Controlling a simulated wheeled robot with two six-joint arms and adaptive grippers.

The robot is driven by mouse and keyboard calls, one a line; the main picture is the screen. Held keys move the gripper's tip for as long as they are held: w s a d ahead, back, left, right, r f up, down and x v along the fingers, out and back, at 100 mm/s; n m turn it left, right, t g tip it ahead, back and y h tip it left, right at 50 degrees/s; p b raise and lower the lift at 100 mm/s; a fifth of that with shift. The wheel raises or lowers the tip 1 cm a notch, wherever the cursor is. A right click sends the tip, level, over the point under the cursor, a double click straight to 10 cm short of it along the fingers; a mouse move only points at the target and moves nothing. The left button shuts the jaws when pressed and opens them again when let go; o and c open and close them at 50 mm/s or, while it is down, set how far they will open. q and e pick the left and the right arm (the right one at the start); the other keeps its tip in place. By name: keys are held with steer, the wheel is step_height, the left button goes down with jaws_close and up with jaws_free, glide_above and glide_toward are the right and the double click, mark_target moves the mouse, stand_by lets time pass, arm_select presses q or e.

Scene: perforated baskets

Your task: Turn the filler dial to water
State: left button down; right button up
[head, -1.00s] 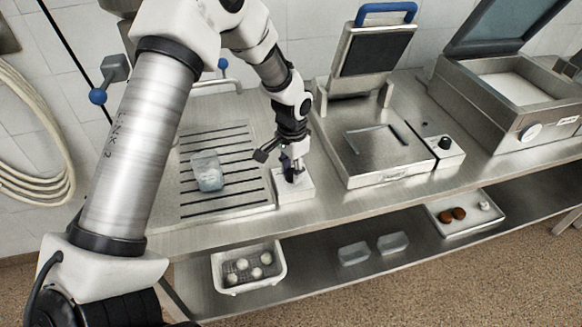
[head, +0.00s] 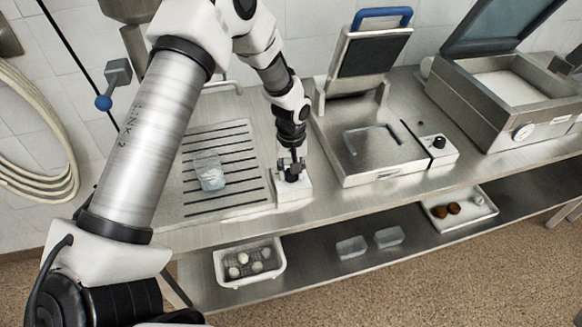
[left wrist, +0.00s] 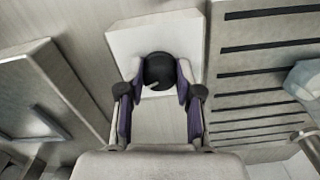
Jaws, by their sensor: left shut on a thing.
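The filler dial (left wrist: 158,70) is a round black knob with a pale mark near its middle, on a white box (left wrist: 150,36). In the head view the white box (head: 294,190) stands on the steel counter, right of the slatted drain, and the gripper mostly hides the dial. My left gripper (left wrist: 157,84) is shut on the dial, a dark purple-lined finger on each side of it. In the head view the left gripper (head: 291,172) points down over the box. My right gripper is not in view.
A clear container (head: 209,172) stands on the slatted drain (head: 215,138). A press with a raised lid (head: 370,55) and a small knob box (head: 432,142) are to the right. A lower shelf holds a white basket (head: 248,263) with several pale round items.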

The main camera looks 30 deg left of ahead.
arm_select(q)
steer(key=shift+f+n+p, duration=0.1)
steer(key=shift+n+p, duration=0.6)
steer(key=shift+n, duration=1.6)
steer(key=c, duration=0.8)
jaws_free()
steer(key=shift+o, duration=0.2)
steer(key=shift+w+a, duration=0.1)
steer(key=shift+w, duration=0.05)
step_height(320, 180, up, 12)
steer(key=shift+f, duration=0.1)
